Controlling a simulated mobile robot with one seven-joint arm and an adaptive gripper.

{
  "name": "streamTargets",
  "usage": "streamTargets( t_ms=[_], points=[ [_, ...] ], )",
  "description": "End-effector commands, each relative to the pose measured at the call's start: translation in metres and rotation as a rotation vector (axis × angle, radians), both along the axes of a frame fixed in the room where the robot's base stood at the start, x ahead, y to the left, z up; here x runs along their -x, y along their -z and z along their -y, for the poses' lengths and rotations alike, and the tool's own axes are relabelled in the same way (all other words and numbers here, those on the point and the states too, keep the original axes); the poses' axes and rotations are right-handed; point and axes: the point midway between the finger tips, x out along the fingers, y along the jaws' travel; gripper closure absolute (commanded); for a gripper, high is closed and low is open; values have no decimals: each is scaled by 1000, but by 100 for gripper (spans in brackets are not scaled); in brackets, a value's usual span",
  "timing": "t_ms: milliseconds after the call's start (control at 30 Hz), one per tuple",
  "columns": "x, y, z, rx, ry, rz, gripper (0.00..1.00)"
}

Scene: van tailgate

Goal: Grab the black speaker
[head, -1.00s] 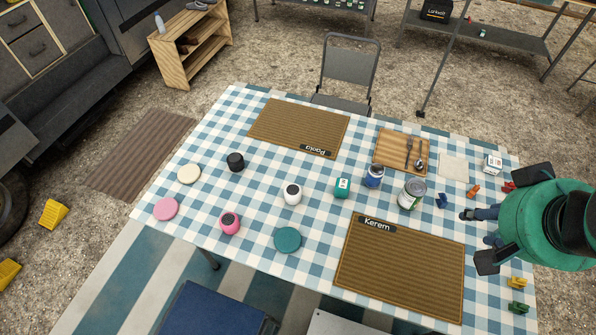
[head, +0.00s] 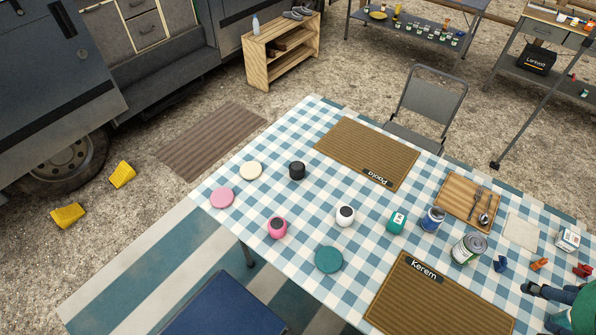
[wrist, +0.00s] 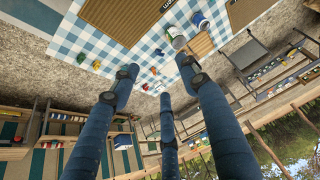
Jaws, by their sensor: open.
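The black speaker (head: 297,170) is a small dark cylinder standing on the checked tablecloth, toward the left part of the table and left of the Paola mat. A white speaker-like item (head: 345,215) and a pink one (head: 277,227) stand in front of it. My gripper (head: 545,300) is at the right edge of the head view, partly cut off, far to the right of the black speaker. In the wrist view its blue fingers (wrist: 155,95) are spread apart with nothing between them. The black speaker cannot be made out in the wrist view.
Round coasters, pink (head: 222,197), cream (head: 251,170) and teal (head: 328,259), lie near the speakers. A chair (head: 428,105) is behind the table.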

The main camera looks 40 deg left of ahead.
Motion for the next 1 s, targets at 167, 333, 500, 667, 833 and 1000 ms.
streamTargets(
  t_ms=[167, 333, 500, 667, 833, 1000],
  points=[
    [0, 0, 0, 0, 0, 0, 28],
    [0, 0, 0, 0, 0, 0, 28],
    [-3, -2, -2, -1, -3, -2, 28],
    [-17, -8, -8, -5, -14, -13, 28],
    [-45, -19, -24, -13, -35, -34, 28],
    [-84, -30, -49, -21, -62, -60, 28]
  ],
)
